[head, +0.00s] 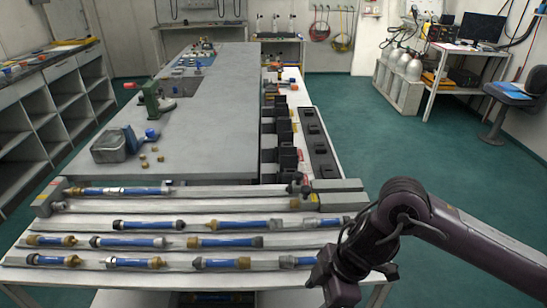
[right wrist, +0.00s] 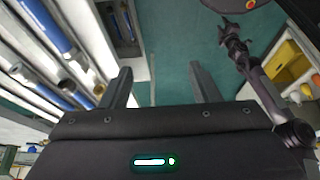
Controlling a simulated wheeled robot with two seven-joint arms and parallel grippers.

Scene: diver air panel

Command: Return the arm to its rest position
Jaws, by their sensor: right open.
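My right arm comes in from the right in the head view. Its gripper (head: 335,283) hangs at the right front corner of the rack of blue tubes (head: 20,261), partly over it in the picture. In the right wrist view the two fingers of my right gripper (right wrist: 163,85) stand wide apart with nothing between them, over green floor. My left gripper is outside the head view. A dark arm in the right wrist view looks like my left arm, with its gripper end (right wrist: 230,38) too small to read.
Several blue tubes with brass or dark ends lie in rows on the rack. A long grey bench (head: 215,120) extends behind it, carrying a green vise (head: 153,102). Gas cylinders (head: 398,66) and a chair (head: 513,92) stand at right. The green floor (head: 400,145) between is clear.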

